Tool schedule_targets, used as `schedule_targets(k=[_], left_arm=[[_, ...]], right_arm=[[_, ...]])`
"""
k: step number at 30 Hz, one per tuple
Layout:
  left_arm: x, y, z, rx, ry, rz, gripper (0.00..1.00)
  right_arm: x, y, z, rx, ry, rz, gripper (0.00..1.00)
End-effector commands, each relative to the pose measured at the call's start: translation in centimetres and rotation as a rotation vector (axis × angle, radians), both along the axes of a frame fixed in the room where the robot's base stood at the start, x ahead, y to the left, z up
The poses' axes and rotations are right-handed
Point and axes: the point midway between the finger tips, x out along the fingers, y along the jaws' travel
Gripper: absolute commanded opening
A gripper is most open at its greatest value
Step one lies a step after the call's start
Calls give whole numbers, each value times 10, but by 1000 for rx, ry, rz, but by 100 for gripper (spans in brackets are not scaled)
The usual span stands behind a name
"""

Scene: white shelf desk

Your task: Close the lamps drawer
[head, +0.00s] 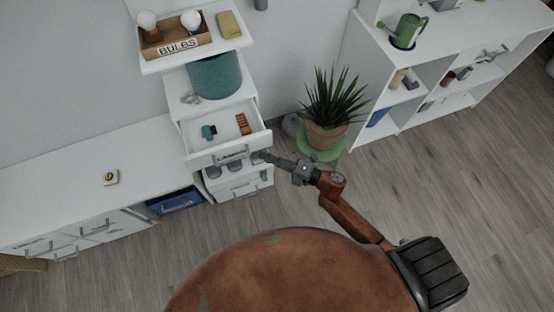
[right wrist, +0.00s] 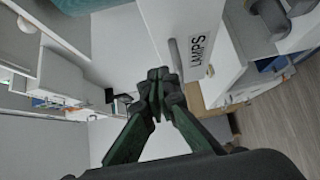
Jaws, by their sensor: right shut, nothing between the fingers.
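The lamps drawer (head: 262,137) is pulled out of the white cabinet in the head view. A small teal object (head: 208,131) and an orange-brown object (head: 243,123) lie inside it. In the right wrist view a white front (right wrist: 222,72) carries a "LAMPS" label (right wrist: 200,55) and a grey bar handle (right wrist: 175,60). My right gripper (head: 262,155) is at the right end of the open drawer's front. Its fingers (right wrist: 158,82) are shut and empty, close to the handle; I cannot tell whether they touch the front. My left gripper is out of view.
A teal pot (head: 215,77) stands on the cabinet behind the drawer, below a shelf with a "BULBS" box (head: 180,45). A potted plant (head: 325,135) on a green stand is right of my gripper. A white shelf unit (head: 357,110) stands further right. Open floor lies in front.

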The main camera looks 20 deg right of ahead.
Motion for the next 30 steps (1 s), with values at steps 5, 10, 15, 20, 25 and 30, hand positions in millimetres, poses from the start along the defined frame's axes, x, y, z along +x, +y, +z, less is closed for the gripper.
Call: schedule_targets(k=[5, 10, 15, 20, 25, 30], left_arm=[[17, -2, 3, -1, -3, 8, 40], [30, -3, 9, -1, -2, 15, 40], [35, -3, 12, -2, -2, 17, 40], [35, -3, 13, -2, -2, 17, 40], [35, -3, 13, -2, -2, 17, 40], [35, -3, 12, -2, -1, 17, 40]], right_arm=[[28, 16, -2, -1, 1, -1, 0], [48, 16, -2, 0, 1, -1, 0], [56, 16, -1, 0, 1, -1, 0], [56, 16, 0, 0, 1, -2, 0], [57, 15, 0, 1, 1, -2, 0], [63, 7, -1, 0, 1, -16, 0]])
